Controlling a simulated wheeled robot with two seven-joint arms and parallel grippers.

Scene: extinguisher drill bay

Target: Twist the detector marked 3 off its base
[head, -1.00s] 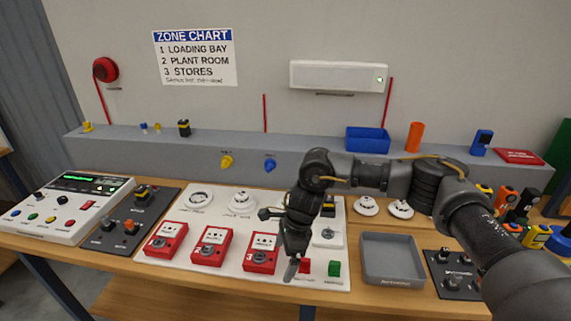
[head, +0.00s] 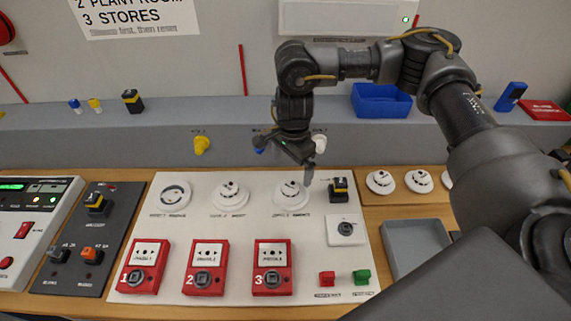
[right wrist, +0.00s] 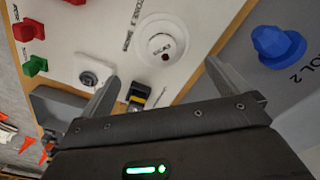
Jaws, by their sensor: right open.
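The detector marked 3 (head: 291,193) is a round white dome on a base on the pale panel, the rightmost of the row of three round fittings. In the right wrist view the detector (right wrist: 157,44) shows from above with a dark red spot, its printed label beside it. My right gripper (head: 308,166) is above and just behind it, pointing down, apart from it. In the right wrist view the open, empty jaws (right wrist: 162,72) have the detector beyond their tips, slightly off their middle. My left gripper is not in view.
Detector 2 (head: 230,196) and a ring-shaped fitting (head: 174,195) are to the left. Red call points, such as the one marked 3 (head: 272,268), stand in front. A black-and-yellow switch (head: 341,190) is close on the right. A blue knob (right wrist: 278,46) is on the ledge face behind.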

